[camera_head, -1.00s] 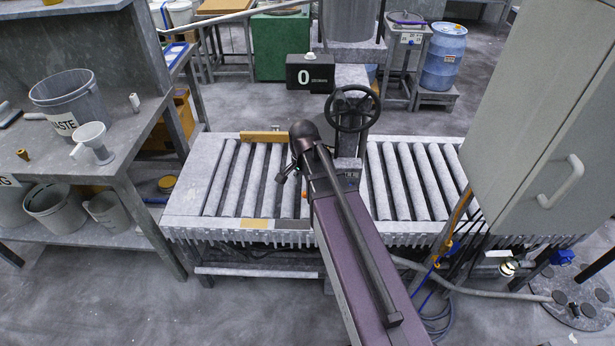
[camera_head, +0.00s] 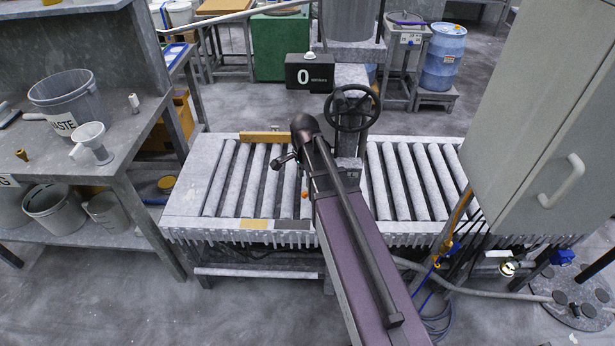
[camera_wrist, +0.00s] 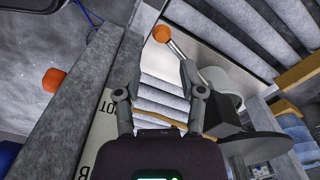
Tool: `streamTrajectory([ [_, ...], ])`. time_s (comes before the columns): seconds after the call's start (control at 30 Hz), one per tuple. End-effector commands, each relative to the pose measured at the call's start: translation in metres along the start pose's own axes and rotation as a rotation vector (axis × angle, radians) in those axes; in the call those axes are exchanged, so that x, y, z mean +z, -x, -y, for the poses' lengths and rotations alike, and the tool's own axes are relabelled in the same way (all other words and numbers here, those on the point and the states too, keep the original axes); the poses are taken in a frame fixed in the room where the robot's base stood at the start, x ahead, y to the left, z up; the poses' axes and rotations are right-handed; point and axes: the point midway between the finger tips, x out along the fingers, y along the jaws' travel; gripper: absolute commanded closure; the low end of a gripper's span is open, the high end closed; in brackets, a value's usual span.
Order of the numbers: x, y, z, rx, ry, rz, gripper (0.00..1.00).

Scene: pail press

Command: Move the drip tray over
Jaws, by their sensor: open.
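I cannot pick out the drip tray with certainty. A pale, flat surface (camera_wrist: 222,62) with a grey rounded piece on it shows right of my fingers in the wrist view, but I cannot tell if it is the tray. My gripper (camera_wrist: 160,80) is open, with nothing visible between its fingers. In the head view my gripper (camera_head: 281,163) is small and dark, above the left rollers beside the press column. An orange ball knob (camera_wrist: 163,34) on a metal rod is just beyond the fingertips. The press bed is largely hidden behind my arm in the head view.
The roller conveyor (camera_head: 228,180) left of the press looks empty, as do the right rollers (camera_head: 410,180). The handwheel (camera_head: 352,108) and column stand close to my arm. A grey cabinet (camera_head: 545,110) stands right. The left bench holds a waste bucket (camera_head: 62,100).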

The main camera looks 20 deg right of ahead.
Motion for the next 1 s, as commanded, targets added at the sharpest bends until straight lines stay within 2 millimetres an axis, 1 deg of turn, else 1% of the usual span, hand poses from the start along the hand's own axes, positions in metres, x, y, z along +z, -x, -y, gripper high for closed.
streamTrajectory([
  [0.27, 0.0, -0.022, 0.0, 0.0, 0.001, 0.0, 0.49],
  [0.87, 0.0, -0.082, 0.0, 0.0, 0.001, 0.0, 0.49],
  [0.9, 0.0, -0.079, 0.0, 0.0, 0.001, 0.0, 0.54],
  [0.97, 0.0, -0.076, 0.0, 0.0, 0.001, 0.0, 0.72],
  [1.0, 0.0, -0.076, 0.0, 0.0, 0.001, 0.0, 0.84],
])
